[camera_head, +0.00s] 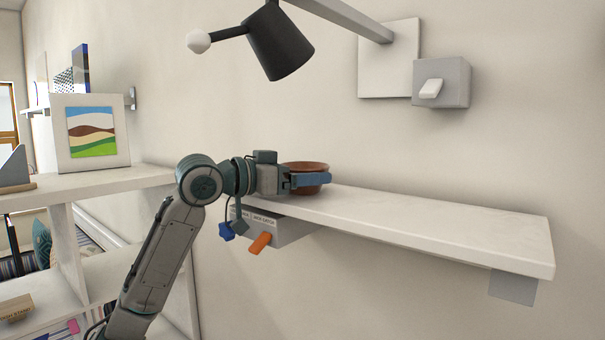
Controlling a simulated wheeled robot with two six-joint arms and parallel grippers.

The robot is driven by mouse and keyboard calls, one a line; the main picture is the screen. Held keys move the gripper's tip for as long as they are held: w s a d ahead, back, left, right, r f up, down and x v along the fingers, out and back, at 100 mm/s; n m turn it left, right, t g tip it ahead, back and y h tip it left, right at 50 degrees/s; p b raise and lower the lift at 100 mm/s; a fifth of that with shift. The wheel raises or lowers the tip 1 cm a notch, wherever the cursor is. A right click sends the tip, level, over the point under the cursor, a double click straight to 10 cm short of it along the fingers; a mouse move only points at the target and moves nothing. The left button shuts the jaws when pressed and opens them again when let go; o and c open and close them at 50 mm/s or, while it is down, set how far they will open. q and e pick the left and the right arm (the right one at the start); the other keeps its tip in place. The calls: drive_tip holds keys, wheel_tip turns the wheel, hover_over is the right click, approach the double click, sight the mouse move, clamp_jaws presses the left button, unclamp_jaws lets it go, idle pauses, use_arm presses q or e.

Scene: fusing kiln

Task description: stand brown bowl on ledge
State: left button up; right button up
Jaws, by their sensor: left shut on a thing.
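The brown bowl (306,168) is upright at the left end of the white wall ledge (440,225). My left gripper (309,180) reaches in from the left and is shut on the bowl at its near side. The gripper hides part of the bowl's side and base, so I cannot tell whether the bowl touches the ledge. My right gripper is not in view.
A box with an orange lever (260,243) and a blue knob (226,231) hangs under the ledge's left end. A black lamp (278,42) juts out above. A shelf with a framed picture (91,132) stands at left. The ledge's middle and right are clear.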

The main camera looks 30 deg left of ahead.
use_arm(q)
drive_tip(key=o, duration=1.1)
drive_tip(key=shift+c, duration=0.2)
drive_tip(key=shift+s+a+f+b, duration=0.15)
drive_tip(key=shift+s+a+b, duration=0.15)
drive_tip(key=shift+s+b, duration=0.25)
drive_tip(key=b+v, duration=0.9)
drive_tip(key=v, duration=0.4)
drive_tip(key=shift+s+b, duration=0.25)
drive_tip(key=shift+b, duration=0.15)
drive_tip(key=shift+a, duration=0.1)
